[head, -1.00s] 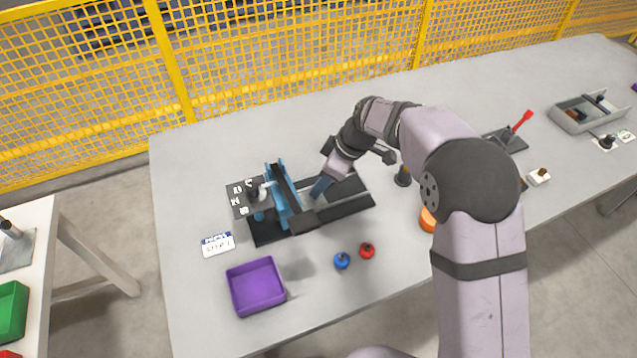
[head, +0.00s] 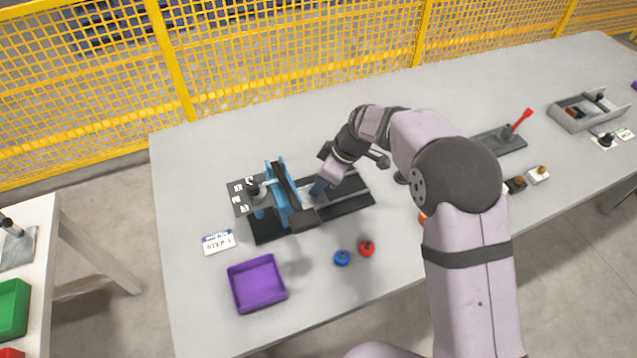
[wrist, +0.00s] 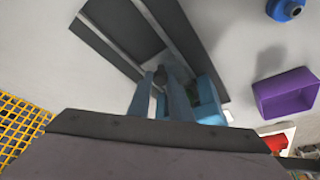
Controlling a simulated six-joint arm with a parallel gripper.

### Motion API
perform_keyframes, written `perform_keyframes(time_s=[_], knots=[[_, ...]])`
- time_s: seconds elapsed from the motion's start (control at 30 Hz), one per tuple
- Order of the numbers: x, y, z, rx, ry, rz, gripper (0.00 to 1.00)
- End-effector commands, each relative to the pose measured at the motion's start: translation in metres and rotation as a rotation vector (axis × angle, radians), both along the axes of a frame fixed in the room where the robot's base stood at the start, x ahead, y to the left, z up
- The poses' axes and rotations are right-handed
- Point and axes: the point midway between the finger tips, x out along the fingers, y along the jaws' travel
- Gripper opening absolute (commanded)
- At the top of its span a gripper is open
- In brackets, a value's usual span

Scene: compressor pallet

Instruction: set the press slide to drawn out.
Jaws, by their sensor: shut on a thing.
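The press (head: 283,195) has a blue upright frame on a long black base, left of the table's middle. Its slide (head: 308,190) is a grey plate between dark rails, right beside the blue frame; how far it is drawn out I cannot tell. My gripper (head: 317,189) reaches down onto the slide from the right. In the wrist view its fingers (wrist: 160,90) are shut on a small dark knob (wrist: 160,74) on the slide. The blue frame (wrist: 208,102) is close to the right of the fingers. My wrist hides part of the slide.
A dark plate with white markings (head: 240,197) adjoins the press at left. A purple tray (head: 257,284), a blue knob (head: 342,258) and a red knob (head: 366,248) are in front. A red-handled lever (head: 522,120) stands at right. Yellow mesh fencing (head: 300,60) runs behind the table.

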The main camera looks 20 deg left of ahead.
Motion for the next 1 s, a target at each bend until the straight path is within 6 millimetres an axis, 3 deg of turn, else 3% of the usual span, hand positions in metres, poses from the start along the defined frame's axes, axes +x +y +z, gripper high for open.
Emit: perform_keyframes(time_s=[0.4,0.77,0.8,0.87,1.0], knots=[[0.067,-0.066,-0.001,-0.001,-0.006,-0.006,0.0],[0.074,-0.074,0.0,-0.003,-0.007,-0.003,0.0],[0.074,-0.074,0.0,-0.004,-0.008,-0.003,0.21],[0.074,-0.074,0.0,-0.004,-0.008,-0.003,0.35],[0.073,-0.073,0.0,-0.003,-0.006,-0.003,0.36]])
